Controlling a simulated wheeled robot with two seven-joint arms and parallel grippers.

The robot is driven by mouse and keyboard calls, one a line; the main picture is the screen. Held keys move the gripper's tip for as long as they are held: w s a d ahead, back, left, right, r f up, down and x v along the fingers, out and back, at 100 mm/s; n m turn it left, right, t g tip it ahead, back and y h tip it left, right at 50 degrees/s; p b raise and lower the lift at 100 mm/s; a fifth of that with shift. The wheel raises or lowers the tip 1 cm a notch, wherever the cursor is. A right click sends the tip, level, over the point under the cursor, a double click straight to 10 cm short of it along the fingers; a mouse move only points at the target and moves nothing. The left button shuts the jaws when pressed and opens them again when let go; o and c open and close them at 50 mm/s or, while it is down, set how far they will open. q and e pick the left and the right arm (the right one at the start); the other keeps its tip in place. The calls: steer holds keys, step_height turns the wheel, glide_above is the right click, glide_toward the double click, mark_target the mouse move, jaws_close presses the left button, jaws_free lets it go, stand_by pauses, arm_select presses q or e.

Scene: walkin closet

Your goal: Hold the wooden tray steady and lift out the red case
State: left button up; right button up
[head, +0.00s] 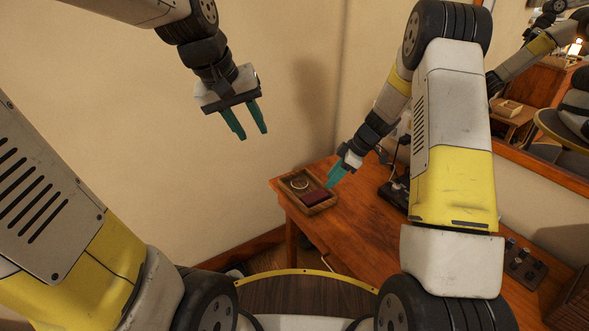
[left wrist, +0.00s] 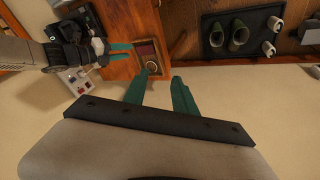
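The wooden tray (head: 294,201) sits on the left end of the wooden table. The dark red case (head: 313,198) lies in the tray's near part; it also shows in the left wrist view (left wrist: 147,48). A pale round ring-like item (head: 299,184) lies in the tray beside the case. My left gripper (head: 252,134) is open and empty in the air, up and left of the tray and apart from it. My right gripper (head: 331,182) is by the tray's right edge; its fingers look parted in the left wrist view (left wrist: 129,51), with nothing visible between them. I cannot tell whether it touches the tray.
The wooden table (head: 365,225) has bare top right of the tray. A black stand (head: 395,192) stands behind my right arm. A mirror at the right reflects the room. In the left wrist view, a dark mat (left wrist: 243,35) holds green shoes.

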arm_select(q)
steer(key=w+d+f+n+g, duration=0.2)
steer(key=w+f, duration=0.3)
steer(key=w, duration=0.3)
steer(key=n+g+y, duration=0.2)
steer(key=n+y, duration=0.1)
glide_above(292, 193)
step_height(292, 193, down, 22)
steer(key=shift+f, duration=4.3)
jaws_close()
